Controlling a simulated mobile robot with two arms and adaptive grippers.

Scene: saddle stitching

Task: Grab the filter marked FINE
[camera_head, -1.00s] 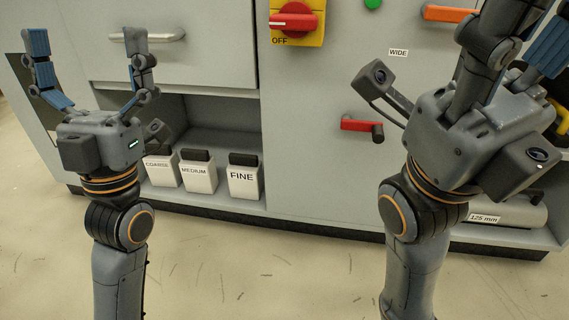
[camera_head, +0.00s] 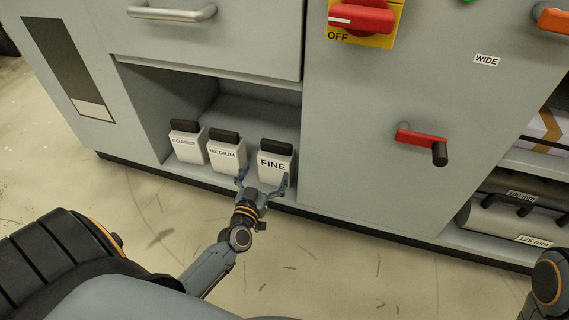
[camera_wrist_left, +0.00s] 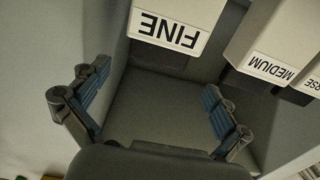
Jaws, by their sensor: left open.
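The filter marked FINE (camera_head: 276,161) is a white box with a black top. It stands upright on the low cabinet shelf, rightmost of three filters. In the left wrist view the FINE filter (camera_wrist_left: 178,30) shows upside down ahead of the fingers, roughly between their lines. My left gripper (camera_head: 263,180) is open just in front of the FINE filter and low, its fingers spread toward the filter's two sides. The left wrist view shows the open gripper (camera_wrist_left: 150,95) with nothing between its blue-padded fingers. My right gripper is out of view.
The filters marked MEDIUM (camera_head: 226,154) and COARSE (camera_head: 188,144) stand to the left; MEDIUM is close to the left finger. The open shelf (camera_head: 250,108) has a roof above and a wall at right. A red crank handle (camera_head: 420,138) sticks out further right.

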